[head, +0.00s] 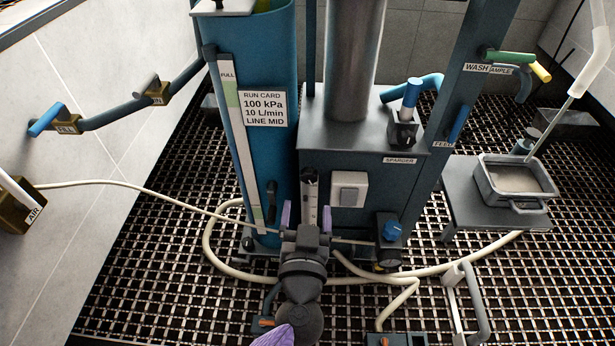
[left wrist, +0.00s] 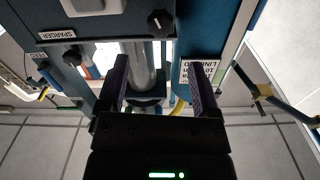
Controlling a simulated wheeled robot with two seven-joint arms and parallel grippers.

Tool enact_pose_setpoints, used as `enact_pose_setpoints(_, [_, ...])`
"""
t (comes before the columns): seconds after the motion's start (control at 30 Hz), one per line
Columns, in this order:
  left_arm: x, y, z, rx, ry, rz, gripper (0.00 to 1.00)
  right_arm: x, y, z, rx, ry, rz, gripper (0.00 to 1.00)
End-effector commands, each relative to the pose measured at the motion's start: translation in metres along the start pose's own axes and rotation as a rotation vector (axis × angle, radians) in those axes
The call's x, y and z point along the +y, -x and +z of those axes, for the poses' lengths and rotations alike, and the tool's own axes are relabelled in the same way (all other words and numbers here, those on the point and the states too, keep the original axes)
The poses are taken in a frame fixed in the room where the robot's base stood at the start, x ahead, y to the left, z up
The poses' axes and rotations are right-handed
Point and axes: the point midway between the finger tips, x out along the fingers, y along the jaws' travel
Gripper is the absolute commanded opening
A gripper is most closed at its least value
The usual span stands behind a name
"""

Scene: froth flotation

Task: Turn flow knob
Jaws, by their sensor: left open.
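My left gripper (head: 307,214) is in front of the blue machine, in the lower middle of the head view. Its two purple fingers are apart with nothing held between them. They point towards a narrow clear flow tube with a black top (head: 310,179), left of the grey switch. The gripper hides the tube's lower part. In the left wrist view, upside down, the open fingers (left wrist: 158,85) show below a black knob with a white mark (left wrist: 160,22); the knob is apart from them. I cannot tell surely that it is the flow knob. My right gripper is out of view.
A blue regulator knob (head: 392,229) stands right of the gripper. A grey switch (head: 348,190) sits on the sparger box (head: 400,172). Pale hoses (head: 222,262) cross the grated floor. A tray (head: 516,180) stands at right; a run card (head: 263,108) is on the blue column.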

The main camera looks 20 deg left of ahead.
Motion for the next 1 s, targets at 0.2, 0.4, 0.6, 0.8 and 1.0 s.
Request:
enact_pose_setpoints(0.2, [0.0, -0.051, 0.0, -0.001, -0.001, -0.001, 0.81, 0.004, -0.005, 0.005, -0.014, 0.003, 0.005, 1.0])
enact_pose_setpoints(0.4, [0.0, -0.07, 0.001, -0.002, -0.004, 0.0, 0.81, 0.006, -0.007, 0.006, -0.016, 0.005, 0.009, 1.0])
enact_pose_setpoints(0.6, [0.0, -0.072, 0.0, -0.003, -0.003, 0.0, 0.81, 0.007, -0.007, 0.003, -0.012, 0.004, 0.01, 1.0])
enact_pose_setpoints(0.8, [0.0, -0.072, 0.0, -0.003, -0.003, 0.0, 0.54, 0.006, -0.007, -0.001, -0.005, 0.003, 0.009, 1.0])
enact_pose_setpoints(1.0, [-0.001, -0.072, 0.001, -0.003, -0.003, 0.0, 0.12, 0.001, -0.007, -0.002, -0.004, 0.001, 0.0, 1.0])
